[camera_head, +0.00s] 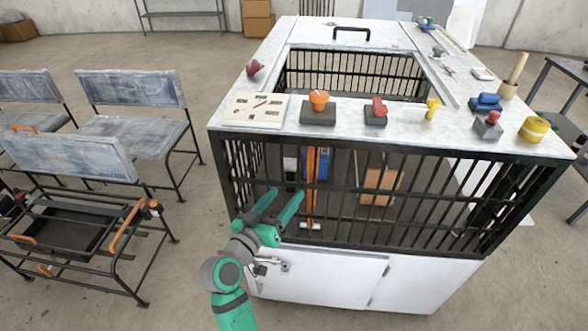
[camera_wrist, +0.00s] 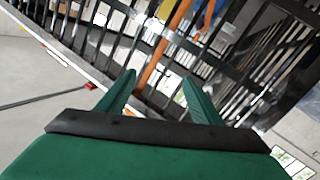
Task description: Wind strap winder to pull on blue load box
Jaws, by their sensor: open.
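The blue load box (camera_head: 322,165) is inside the barred cabinet, behind the front bars. An orange strap (camera_head: 311,185) hangs down beside it to a pale crosspiece (camera_head: 309,225) near the cabinet floor. I cannot tell for certain which part is the strap winder. My gripper (camera_head: 288,192) is open and empty in front of the bars, just left of the strap. In the wrist view, my open fingers (camera_wrist: 158,78) point at the bars, with the orange strap (camera_wrist: 163,50) beyond them and part of the blue box (camera_wrist: 212,14) at the top.
The cabinet top holds an orange knob on a dark base (camera_head: 318,105), a red switch (camera_head: 377,110), a yellow piece (camera_head: 432,108) and a yellow roll (camera_head: 535,129). A brown box (camera_head: 381,190) stands inside the bars. Chairs (camera_head: 135,115) and a black frame (camera_head: 75,235) are left.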

